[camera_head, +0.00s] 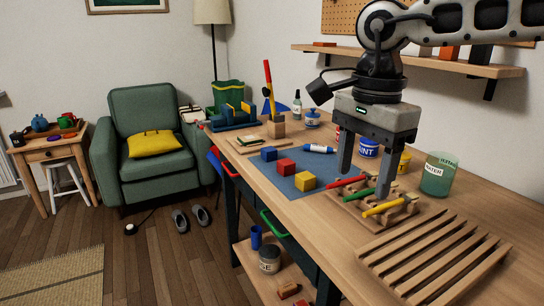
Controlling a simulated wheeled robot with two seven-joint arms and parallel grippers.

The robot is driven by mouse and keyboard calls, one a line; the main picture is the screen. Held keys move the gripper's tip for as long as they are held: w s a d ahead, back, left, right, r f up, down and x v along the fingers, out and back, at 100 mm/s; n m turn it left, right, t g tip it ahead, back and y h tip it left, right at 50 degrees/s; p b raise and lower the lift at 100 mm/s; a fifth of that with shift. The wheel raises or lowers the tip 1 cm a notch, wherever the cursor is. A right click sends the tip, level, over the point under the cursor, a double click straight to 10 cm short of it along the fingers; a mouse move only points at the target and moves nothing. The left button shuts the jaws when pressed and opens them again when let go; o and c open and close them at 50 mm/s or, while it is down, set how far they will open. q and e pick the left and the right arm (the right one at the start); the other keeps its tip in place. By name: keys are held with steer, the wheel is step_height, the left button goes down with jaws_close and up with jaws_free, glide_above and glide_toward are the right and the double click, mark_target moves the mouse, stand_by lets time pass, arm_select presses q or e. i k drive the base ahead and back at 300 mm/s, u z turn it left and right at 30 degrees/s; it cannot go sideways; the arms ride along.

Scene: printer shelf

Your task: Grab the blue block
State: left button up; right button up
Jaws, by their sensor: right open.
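The blue block (269,154) sits on the blue-grey mat (280,181) on the wooden workbench, left of a red block (286,166) and farther back than a yellow block (305,181). My right gripper (364,182) comes in from the upper right and points down. Its two fingers are wide apart and nothing shows held between them. It is to the right of the blue block, near a wooden rack of coloured pencils. I cannot tell how high the fingertips are above the rack. My left gripper is not in view.
The pencil rack (375,208) and a slatted wooden rack (433,256) lie at the right. A wooden block holding tools (276,128) stands at the back. The bench's front edge runs close to the mat.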

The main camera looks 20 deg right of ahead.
mark_target(267, 154)
steer(key=i, duration=1.5)
